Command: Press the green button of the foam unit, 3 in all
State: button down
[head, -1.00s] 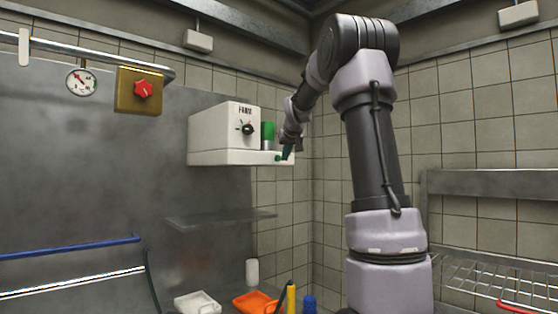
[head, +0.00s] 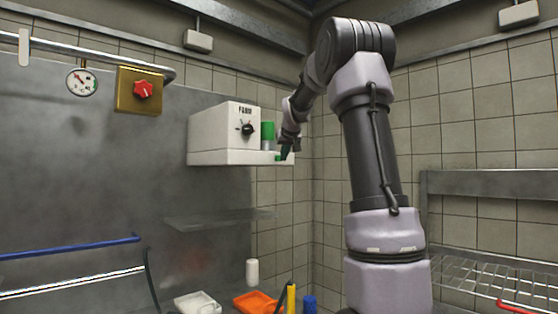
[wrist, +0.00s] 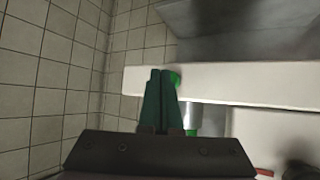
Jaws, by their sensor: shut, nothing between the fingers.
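The foam unit (head: 215,140) is a white box on the back wall with a black dial on its front. A cylinder with a green top (head: 268,131) stands at its right end. The green button (wrist: 175,79) shows beside my fingertips in the wrist view, partly hidden by them. My gripper (head: 284,155) has dark green fingers, shut with nothing between them, at the right end of the unit's ledge. In the wrist view the fingertips (wrist: 161,72) point at the ledge, right at the button's left side. I cannot tell whether they touch it.
A steel shelf (head: 215,219) is below the unit. A white tray (head: 197,303), an orange tray (head: 257,302) and a yellow bottle (head: 291,299) stand lower down. A brass plate with a red knob (head: 143,89) is at left. A wire rack (head: 490,275) is at right.

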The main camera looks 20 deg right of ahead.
jog(key=shift+w+a, duration=0.15)
jog(key=shift+w, duration=0.25)
dwell(0.3)
jog(key=shift+s, duration=0.1)
jog(key=shift+s+d, duration=0.3)
jog(key=shift+s, duration=0.4)
jog(key=shift+s+d, duration=0.3)
jog(key=shift+s, duration=0.5)
jog(key=shift+s+d, duration=0.25)
jog(key=shift+s, duration=0.5)
jog(key=shift+s+d, duration=0.3)
jog(key=shift+s, duration=0.5)
dwell(0.9)
jog(key=s, duration=0.1)
jog(key=s+d, duration=0.1)
jog(key=s, duration=0.1)
jog(key=shift+s+d, duration=0.15)
jog(key=shift+s, duration=0.15)
